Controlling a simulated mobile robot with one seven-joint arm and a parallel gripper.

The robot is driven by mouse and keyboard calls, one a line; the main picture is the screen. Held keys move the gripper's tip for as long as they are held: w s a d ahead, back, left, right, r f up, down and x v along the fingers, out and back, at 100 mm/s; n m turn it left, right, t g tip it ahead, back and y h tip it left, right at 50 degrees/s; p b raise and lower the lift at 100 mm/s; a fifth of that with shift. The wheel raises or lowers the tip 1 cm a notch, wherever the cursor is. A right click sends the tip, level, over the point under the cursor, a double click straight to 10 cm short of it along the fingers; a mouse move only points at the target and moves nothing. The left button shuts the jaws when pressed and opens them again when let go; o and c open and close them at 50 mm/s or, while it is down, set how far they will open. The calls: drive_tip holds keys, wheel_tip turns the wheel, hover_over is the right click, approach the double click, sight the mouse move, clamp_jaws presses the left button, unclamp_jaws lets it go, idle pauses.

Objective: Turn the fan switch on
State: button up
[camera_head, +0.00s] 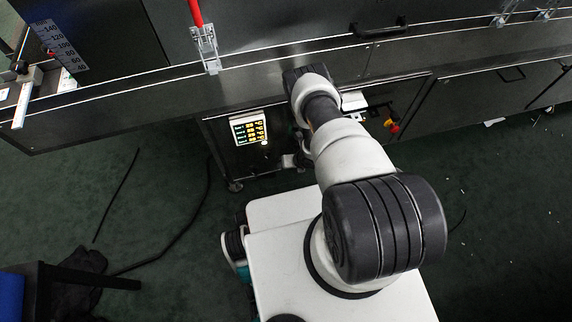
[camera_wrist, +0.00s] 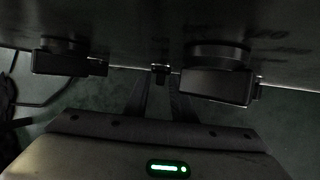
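My arm reaches forward and hides my gripper in the head view. In the wrist view, a grey housing with a green light fills the bottom. Two dark, narrow shapes that look like the fingers of my gripper (camera_wrist: 161,82) run up from it. Their tips come close to a small dark part on the edge of a dark panel (camera_wrist: 130,20). I cannot tell whether they touch it or are shut. No fan switch is clearly identifiable. In the head view, a lit display panel (camera_head: 248,130) is on the machine's front, left of my arm.
The dark dryer (camera_head: 130,95) runs across the head view. A red and yellow knob (camera_head: 392,126) is right of my arm. In the wrist view, two dark block-shaped fittings, left (camera_wrist: 68,63) and right (camera_wrist: 216,86), flank the fingers. Green floor is open at left, with cables.

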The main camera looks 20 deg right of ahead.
drive_tip(key=shift+d+f+m+y, duration=0.15)
drive_tip(key=shift+d+m+y, duration=0.1)
drive_tip(key=shift+y, duration=0.85)
drive_tip(key=shift+d+f+m+y, duration=0.1)
drive_tip(key=shift+d+m+y, duration=0.15)
drive_tip(key=shift+y, duration=0.85)
drive_tip(key=o, duration=0.7)
drive_tip(key=p+v, duration=0.5)
drive_tip(key=v, duration=1.2)
drive_tip(key=shift+s+r+p, duration=0.1)
drive_tip(key=shift+s+p, duration=0.2)
drive_tip(key=shift+p, duration=0.05)
